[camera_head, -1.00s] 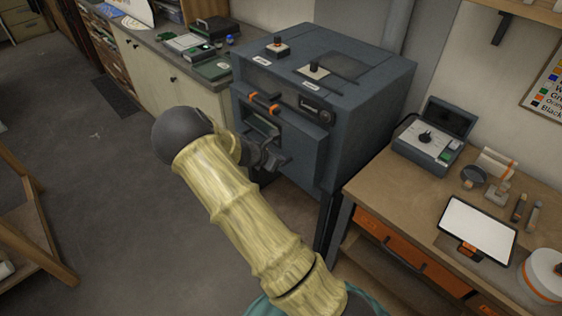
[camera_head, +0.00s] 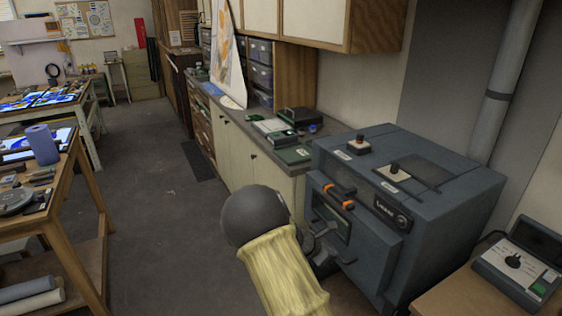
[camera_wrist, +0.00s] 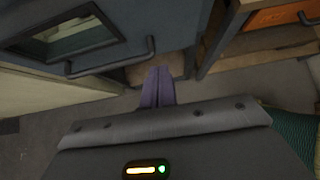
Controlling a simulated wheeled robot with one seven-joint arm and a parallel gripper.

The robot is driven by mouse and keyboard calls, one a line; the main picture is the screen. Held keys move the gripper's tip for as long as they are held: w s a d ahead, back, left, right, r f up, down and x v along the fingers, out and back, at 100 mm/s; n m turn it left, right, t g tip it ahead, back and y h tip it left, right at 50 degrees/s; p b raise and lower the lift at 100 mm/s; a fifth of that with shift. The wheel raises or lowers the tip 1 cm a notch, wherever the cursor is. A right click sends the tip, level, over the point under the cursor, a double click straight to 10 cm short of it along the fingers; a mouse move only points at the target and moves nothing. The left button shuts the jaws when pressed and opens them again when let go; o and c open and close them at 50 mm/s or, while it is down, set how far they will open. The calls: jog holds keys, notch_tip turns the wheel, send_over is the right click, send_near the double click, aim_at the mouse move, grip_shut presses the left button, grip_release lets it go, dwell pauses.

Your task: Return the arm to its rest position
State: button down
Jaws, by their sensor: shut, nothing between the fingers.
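My arm reaches up from the bottom of the head view, with its pale ribbed sleeve and dark round joint in front of the kiln-like blue-grey cabinet (camera_head: 420,200). My gripper shows in the wrist view, where its purple fingers (camera_wrist: 158,88) are together with nothing between them. They point toward the floor gap below the cabinet, which shows at the top left of that view (camera_wrist: 130,25). In the head view the fingers are hidden behind the arm or too small to make out.
A wooden bench (camera_head: 440,298) with a meter box (camera_head: 520,262) stands at the right. A counter (camera_head: 262,140) runs back along the wall. Worktables (camera_head: 70,215) stand at the left.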

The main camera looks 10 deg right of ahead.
jog(key=s+a+r+m+y, duration=0.2)
jog(key=s+r+m+y, duration=0.1)
jog(key=s+m, duration=0.4)
jog(key=s+a+r+m+y, duration=0.3)
jog(key=s+m, duration=0.4)
jog(key=s, duration=0.2)
jog(key=s+a+r+m+y, duration=0.2)
jog(key=s+r+m, duration=0.1)
jog(key=s+m, duration=0.5)
jog(key=shift+a+r+g+y, duration=0.3)
jog(key=shift+r+g+y, duration=0.05)
jog(key=shift+g+y, duration=0.05)
jog(key=shift+s, duration=0.1)
